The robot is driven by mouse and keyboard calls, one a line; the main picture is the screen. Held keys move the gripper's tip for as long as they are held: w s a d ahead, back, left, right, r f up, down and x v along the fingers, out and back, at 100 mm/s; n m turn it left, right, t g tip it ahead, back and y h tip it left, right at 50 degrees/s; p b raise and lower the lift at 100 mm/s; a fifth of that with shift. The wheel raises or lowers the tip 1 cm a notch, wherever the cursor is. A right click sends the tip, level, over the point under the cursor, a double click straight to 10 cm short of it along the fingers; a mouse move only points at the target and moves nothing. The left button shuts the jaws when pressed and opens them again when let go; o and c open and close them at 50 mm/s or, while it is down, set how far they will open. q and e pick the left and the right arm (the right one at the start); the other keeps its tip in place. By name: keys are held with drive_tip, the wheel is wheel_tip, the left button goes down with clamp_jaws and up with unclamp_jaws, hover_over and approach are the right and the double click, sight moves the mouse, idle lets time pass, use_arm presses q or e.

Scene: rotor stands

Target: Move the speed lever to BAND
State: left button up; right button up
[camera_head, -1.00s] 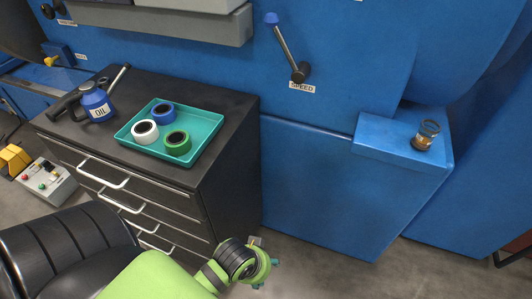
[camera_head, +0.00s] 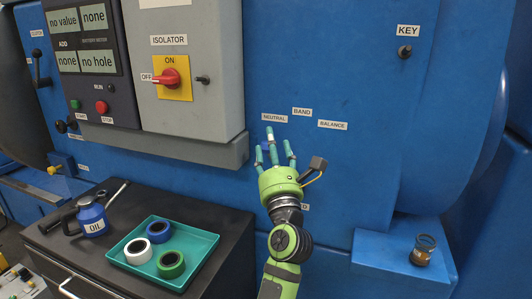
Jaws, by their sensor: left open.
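The speed lever's blue knob (camera_head: 265,146) shows between the fingers of my left gripper, below the NEUTRAL label (camera_head: 274,118). The rest of the lever is hidden behind the gripper and wrist. My left gripper (camera_head: 273,146) is open, its teal fingers pointing up around the knob; I cannot tell whether they touch it. The BAND label (camera_head: 302,112) is up and to the right of the knob, with the BALANCE label (camera_head: 332,125) further right. The SPEED label is mostly covered by my wrist. My right gripper is not in view.
A grey control cabinet (camera_head: 195,75) with a red isolator handle (camera_head: 166,79) juts out to the left. Below, a dark drawer cabinet bears a teal tray (camera_head: 206,246) of tape rolls and an oil can (camera_head: 92,218).

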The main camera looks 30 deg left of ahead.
sight(268, 149)
use_arm(q)
drive_tip(key=w+f+n+g, duration=0.1)
drive_tip(key=n, duration=0.1)
drive_tip(key=w+a+f+n+g+h, duration=0.1)
drive_tip(key=n+g, duration=0.1)
drive_tip(key=w+a+f+n+g, duration=0.1)
drive_tip(key=f+n+g, duration=0.1)
drive_tip(key=shift+w+a+h, duration=0.15)
drive_tip(key=shift+w+h, duration=0.05)
drive_tip(key=shift+h, duration=0.2)
drive_tip(key=shift+w+f+n, duration=0.2)
drive_tip(key=shift+w+n, duration=0.05)
drive_tip(key=shift+n, duration=0.15)
drive_tip(key=shift+h, duration=0.3)
drive_tip(key=p+x, duration=0.2)
drive_tip(key=x, duration=0.3)
drive_tip(key=shift+w+a+p, duration=0.2)
drive_tip(key=shift+a+p, duration=0.15)
drive_tip(key=shift+p, duration=0.05)
drive_tip(key=shift+w+a+f, duration=0.1)
drive_tip(key=shift+w+a, duration=0.3)
drive_tip(key=shift+a, duration=0.05)
clamp_jaws()
